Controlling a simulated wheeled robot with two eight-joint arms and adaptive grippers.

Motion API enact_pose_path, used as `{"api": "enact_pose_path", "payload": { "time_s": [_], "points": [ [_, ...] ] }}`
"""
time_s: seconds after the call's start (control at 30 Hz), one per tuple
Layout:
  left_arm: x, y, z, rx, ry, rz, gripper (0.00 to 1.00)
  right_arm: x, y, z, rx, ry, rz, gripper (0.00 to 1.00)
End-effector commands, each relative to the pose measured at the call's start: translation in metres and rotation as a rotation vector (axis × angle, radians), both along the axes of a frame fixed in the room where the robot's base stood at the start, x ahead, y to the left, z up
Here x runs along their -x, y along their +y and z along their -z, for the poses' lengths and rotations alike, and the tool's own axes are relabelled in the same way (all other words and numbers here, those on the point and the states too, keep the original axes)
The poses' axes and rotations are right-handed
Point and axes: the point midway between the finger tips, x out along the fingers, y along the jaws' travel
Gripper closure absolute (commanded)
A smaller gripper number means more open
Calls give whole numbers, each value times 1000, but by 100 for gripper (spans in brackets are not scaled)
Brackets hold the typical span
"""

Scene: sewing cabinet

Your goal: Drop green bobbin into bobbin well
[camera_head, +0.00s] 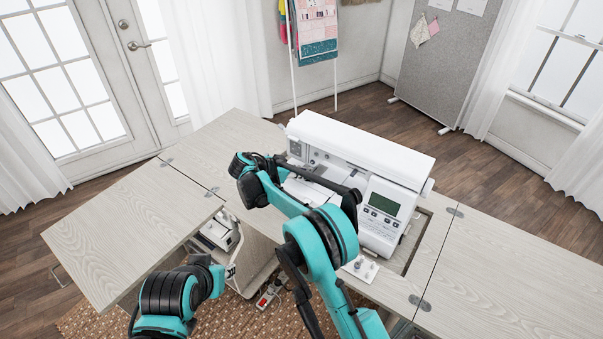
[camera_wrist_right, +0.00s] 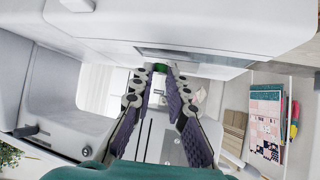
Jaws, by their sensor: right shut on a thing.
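The green bobbin (camera_wrist_right: 160,69) is a small green patch between the tips of my right gripper (camera_wrist_right: 161,75) in the right wrist view. The right gripper is shut on it. The white sewing machine (camera_head: 362,150) stands on the cabinet in the head view; its white body (camera_wrist_right: 215,25) also fills much of the right wrist view. My right arm reaches over the machine's front and hides part of its bed. A metal plate (camera_wrist_right: 160,140) shows beyond the fingers; I cannot make out the bobbin well. My left arm is low at the left, its gripper not visible.
A small white holder (camera_head: 360,268) with small parts sits on the cabinet top (camera_head: 450,245) in front of the machine. A wooden leaf (camera_head: 130,235) extends left. A white device (camera_head: 216,232) sits in the cabinet below. The right leaf (camera_head: 510,275) is clear.

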Motion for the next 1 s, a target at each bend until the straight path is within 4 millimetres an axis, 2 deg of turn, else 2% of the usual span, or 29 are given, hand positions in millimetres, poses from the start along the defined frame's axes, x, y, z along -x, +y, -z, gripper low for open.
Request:
{"api": "enact_pose_path", "payload": {
  "time_s": [1.0],
  "points": [
    [0,0,8,0,0,0,69,0,0,12,0,0,0,94]
  ]
}}
